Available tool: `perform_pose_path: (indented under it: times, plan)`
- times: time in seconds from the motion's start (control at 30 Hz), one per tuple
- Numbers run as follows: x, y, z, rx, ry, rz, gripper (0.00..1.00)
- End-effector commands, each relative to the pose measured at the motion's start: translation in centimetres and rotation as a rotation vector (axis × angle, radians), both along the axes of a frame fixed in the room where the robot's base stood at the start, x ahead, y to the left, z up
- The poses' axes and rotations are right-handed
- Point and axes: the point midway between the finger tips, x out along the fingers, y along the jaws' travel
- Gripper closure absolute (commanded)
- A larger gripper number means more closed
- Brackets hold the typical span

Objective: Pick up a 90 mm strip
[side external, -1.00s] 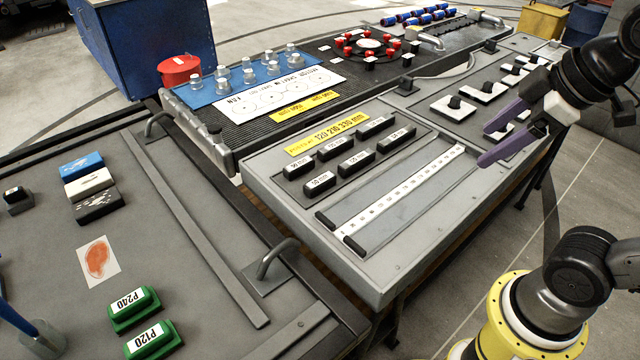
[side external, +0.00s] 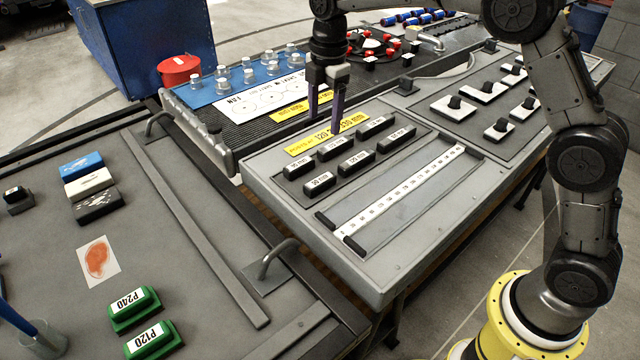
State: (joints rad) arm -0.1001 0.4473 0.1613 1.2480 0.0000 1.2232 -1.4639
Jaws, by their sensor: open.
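Several black strips with small white mm labels sit in two rows on the grey panel. The near-left label, which seems to read 90 mm, is on a strip (side external: 298,167) at the left end of the back row. The front-row strip (side external: 320,183) has a similar label that is too small to read surely. My gripper (side external: 325,116) points down with its two purple fingers apart and nothing between them. In the picture it is just above and behind the strip rows, over the yellow sign (side external: 327,134). Its height above the panel is hard to tell.
A white ruler scale (side external: 400,195) lies in front of the strips, between dark end bars. White plates with black knobs (side external: 453,106) stand on the panel at right. Green blocks (side external: 135,309) lie front left.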

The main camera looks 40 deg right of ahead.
Motion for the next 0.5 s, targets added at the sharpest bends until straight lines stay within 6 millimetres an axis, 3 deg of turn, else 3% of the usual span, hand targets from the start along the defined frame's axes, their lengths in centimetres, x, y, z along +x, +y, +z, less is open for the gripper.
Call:
perform_pose_path:
  times: [0.1,0.27,0.5]
  plan:
    - [0.1,0.4,-2.7,-0.005,0.050,0.006,0.28]
    - [0.0,0.5,-4.6,-0.007,0.066,0.009,0.28]
    - [-0.1,0.5,-9.1,-0.007,0.068,0.008,0.28]
